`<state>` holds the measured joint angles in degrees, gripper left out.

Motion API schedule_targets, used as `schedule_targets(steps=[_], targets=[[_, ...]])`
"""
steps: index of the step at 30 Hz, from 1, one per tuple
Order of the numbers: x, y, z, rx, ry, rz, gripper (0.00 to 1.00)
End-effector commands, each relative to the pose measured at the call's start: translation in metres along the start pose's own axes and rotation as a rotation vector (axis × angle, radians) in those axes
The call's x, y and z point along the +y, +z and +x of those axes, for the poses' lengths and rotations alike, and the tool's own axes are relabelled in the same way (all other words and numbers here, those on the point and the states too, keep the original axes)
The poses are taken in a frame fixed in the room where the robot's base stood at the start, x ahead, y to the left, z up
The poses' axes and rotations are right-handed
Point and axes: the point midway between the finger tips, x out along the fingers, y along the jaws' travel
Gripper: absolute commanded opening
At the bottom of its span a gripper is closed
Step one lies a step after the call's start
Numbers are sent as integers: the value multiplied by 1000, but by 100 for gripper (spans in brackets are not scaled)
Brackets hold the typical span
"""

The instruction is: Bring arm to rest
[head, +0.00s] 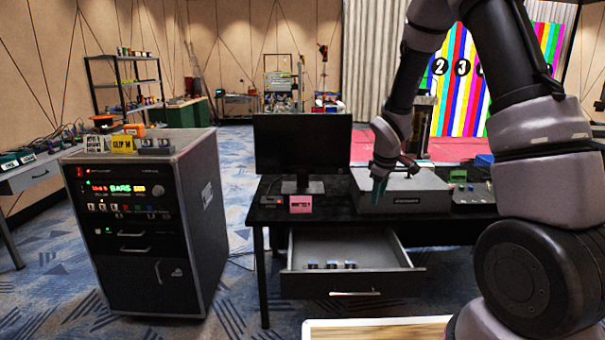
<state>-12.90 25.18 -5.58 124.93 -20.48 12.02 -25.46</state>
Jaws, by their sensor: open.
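My arm comes in from the right of the head view, bends at the top and reaches down over the black desk (345,213). My gripper (379,187) points down just in front of or over the left end of a grey box (418,197). Its greenish fingertips are small in the picture. I cannot tell whether they touch the box. No held object shows between the fingers.
The desk drawer (340,276) is pulled out, with several small items inside. A monitor (302,146) and a pink card (300,204) stand left of my gripper. A rack cabinet (145,225) stands at left.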

Motion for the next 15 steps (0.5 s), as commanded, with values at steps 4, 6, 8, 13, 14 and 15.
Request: schedule_targets(steps=[4, 6, 8, 13, 14, 15], targets=[[15, 11, -78, 38, 22, 217, 45], [17, 18, -111, 56, 24, 317, 45], [17, 25, -138, 74, 23, 401, 45], [6, 50, -210, 127, 7, 633, 45], [3, 55, -222, 137, 2, 671, 45], [-2, 61, -238, 152, -7, 723, 45]])
